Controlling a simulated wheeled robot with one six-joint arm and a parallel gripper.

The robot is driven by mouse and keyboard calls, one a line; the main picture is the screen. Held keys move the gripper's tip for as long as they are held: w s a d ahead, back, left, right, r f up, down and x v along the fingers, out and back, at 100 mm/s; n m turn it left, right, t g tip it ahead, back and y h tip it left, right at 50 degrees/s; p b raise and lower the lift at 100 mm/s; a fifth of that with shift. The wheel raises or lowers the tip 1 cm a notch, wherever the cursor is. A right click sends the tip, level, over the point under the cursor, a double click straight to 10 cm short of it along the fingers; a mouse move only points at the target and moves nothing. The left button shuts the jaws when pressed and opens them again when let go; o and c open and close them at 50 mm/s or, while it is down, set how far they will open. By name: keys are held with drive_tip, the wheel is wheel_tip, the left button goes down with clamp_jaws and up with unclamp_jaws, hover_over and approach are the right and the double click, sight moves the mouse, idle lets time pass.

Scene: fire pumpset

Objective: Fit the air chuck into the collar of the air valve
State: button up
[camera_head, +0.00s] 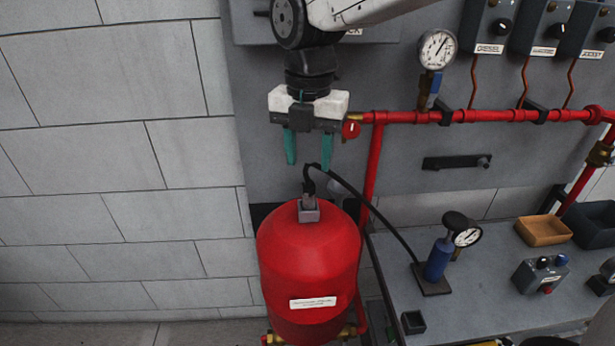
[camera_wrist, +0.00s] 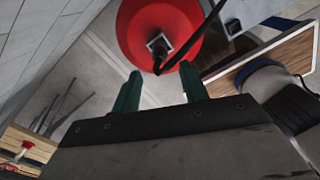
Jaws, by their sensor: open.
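A red pressure tank (camera_head: 308,262) stands at the lower middle of the head view, with a grey square collar (camera_head: 309,211) on its top. A black hose end, likely the air chuck (camera_head: 309,185), stands upright at the collar; I cannot tell how deep it sits. In the wrist view the collar (camera_wrist: 157,44) shows on the red tank top (camera_wrist: 190,22), with the black hose (camera_wrist: 185,50) running up from it. My gripper (camera_head: 308,160) is open and empty, its green fingers pointing down above the tank. The valve inside the collar is hidden.
The black hose (camera_head: 385,215) arcs right to a blue hand pump (camera_head: 438,258) with a gauge on the grey bench (camera_head: 465,310). A red pipe (camera_head: 480,117) crosses the panel behind my gripper. A tan tray (camera_head: 543,230) sits farther right. The wall side at left is clear.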

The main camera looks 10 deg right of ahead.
sight(309, 185)
wheel_tip(309, 185, up, 5)
drive_tip(key=s+d+m, duration=0.4)
drive_tip(key=d+m, duration=0.4)
drive_tip(key=s+d+f+m, duration=0.3)
drive_tip(key=s+d+m, duration=0.3)
drive_tip(key=m, duration=0.5)
drive_tip(key=s+d+f+m+t, duration=0.1)
drive_tip(key=s+d+f+m, duration=0.3)
drive_tip(key=s+m, duration=0.5)
drive_tip(key=d+m, duration=0.2)
drive_tip(key=m, duration=0.1)
drive_tip(key=shift+s+d+f, duration=0.25)
drive_tip(key=shift+d+f, duration=0.05)
